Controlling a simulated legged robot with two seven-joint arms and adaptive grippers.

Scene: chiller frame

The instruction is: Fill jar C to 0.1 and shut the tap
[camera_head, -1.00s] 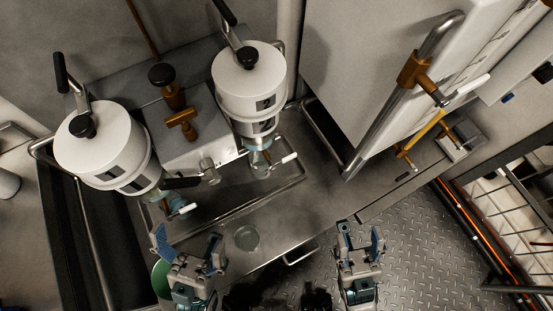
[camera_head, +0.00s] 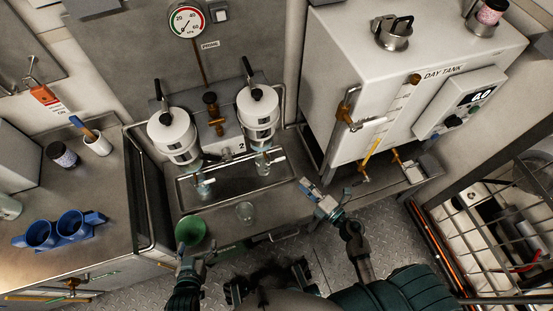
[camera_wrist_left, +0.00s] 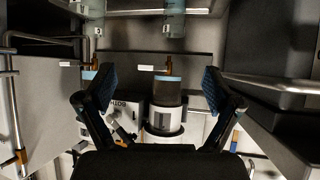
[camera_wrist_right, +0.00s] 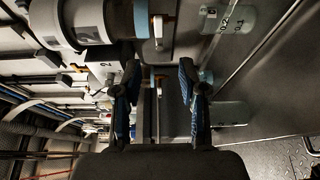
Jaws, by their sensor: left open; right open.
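Two white canisters, the left one (camera_head: 172,138) and the right one (camera_head: 257,115), stand over a drip tray. A clear jar (camera_head: 204,187) sits under the left canister and another (camera_head: 263,163) under the right one, each near a small tap. A jar marked 0.1 and 0.2 (camera_wrist_right: 229,18) shows in the right wrist view. My left gripper (camera_head: 194,257) is open and empty near the counter's front edge.
The day tank (camera_head: 400,90) with pipes and valves is on the right. A pressure gauge (camera_head: 187,21) hangs on the back wall.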

